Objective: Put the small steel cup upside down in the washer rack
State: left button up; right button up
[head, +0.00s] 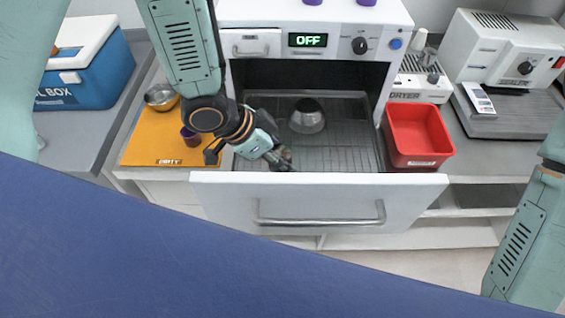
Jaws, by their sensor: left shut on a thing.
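My left gripper (281,160) is over the front left part of the pulled-out washer rack (350,150), just behind the door's top edge. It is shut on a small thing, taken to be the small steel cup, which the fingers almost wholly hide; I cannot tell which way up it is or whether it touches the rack. A larger steel vessel (307,117), wider at its base, stands on the wire rack behind the gripper. My right gripper is out of view; only part of that arm shows at the right edge.
The washer (270,45) reads OFF; its door (320,200) is open. Left of it, an orange mat marked DIRTY (150,148) bears a steel bowl (160,97) and a dark purple cup (190,137). A red bin (416,135) stands right. The rack's right side is clear.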

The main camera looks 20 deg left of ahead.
pick_arm(q)
jog(key=shift+s+d+f, duration=0.15)
jog(key=shift+s+f, duration=0.2)
jog(key=shift+f, duration=0.4)
jog(key=shift+s+d+f, duration=0.2)
jog(key=shift+d+f, duration=0.05)
jog(key=shift+w+a+f, duration=0.2)
jog(key=shift+w, duration=0.2)
jog(key=o, duration=0.9)
jog(key=shift+w+a+f, duration=0.1)
jog(key=shift+w+a, duration=0.05)
jog(key=shift+o, duration=1.4)
jog(key=shift+s+d+r, duration=0.25)
jog(key=shift+s, duration=0.2)
jog(key=shift+w+a, duration=0.15)
jog(key=shift+w, duration=0.15)
jog(key=shift+a+r, duration=0.2)
jog(key=shift+r, duration=0.05)
jog(key=p+v, duration=0.1)
jog(key=v, duration=1)
jog(key=shift+s+r+p, duration=0.2)
jog(key=shift+s+p, duration=0.1)
jog(key=shift+s, duration=0.15)
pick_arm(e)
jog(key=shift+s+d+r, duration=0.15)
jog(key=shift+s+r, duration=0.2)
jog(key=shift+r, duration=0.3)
